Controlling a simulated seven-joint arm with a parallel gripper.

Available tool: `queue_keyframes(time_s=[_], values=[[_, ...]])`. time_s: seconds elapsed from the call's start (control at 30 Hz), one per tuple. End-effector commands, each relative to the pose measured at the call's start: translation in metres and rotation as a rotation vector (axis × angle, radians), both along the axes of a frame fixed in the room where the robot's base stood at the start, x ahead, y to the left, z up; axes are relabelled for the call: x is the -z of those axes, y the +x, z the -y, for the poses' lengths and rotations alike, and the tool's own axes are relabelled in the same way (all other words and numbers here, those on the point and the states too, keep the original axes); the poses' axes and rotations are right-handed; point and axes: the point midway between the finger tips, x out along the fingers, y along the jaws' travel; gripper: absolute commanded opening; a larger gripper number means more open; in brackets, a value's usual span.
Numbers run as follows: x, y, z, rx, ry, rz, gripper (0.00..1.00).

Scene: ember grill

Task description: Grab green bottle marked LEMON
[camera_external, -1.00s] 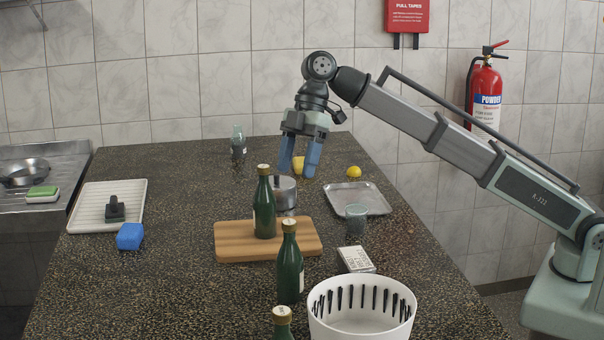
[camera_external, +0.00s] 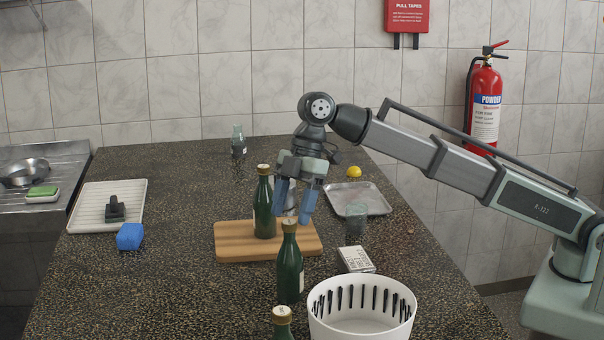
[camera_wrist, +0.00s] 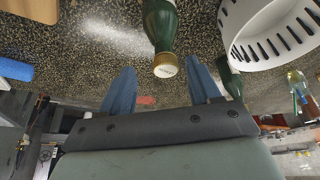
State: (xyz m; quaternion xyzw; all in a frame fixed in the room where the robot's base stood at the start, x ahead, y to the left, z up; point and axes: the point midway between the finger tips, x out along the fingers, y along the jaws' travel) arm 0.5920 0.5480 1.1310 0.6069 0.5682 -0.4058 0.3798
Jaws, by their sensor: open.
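Three dark green bottles with gold caps show in the external view: one (camera_external: 264,208) upright on a wooden board (camera_external: 232,246), one (camera_external: 290,270) upright on the counter in front of it, and one (camera_external: 282,326) cut off at the bottom edge.
A white slotted basket (camera_external: 360,326) stands right of the front bottles. A small box (camera_external: 356,259), a glass (camera_external: 356,220) and a metal tray (camera_external: 343,199) lie farther back. The counter's left front is clear.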

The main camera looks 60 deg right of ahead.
Motion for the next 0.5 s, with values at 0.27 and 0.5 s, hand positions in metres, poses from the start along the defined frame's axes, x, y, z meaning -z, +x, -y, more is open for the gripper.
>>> queue_keyframes(time_s=[0.27,0.5], values=[[0.012,-0.003,-0.007,-0.001,0.0,0.0,0.62],[0.04,-0.005,-0.022,0.0,-0.001,-0.001,0.62]])
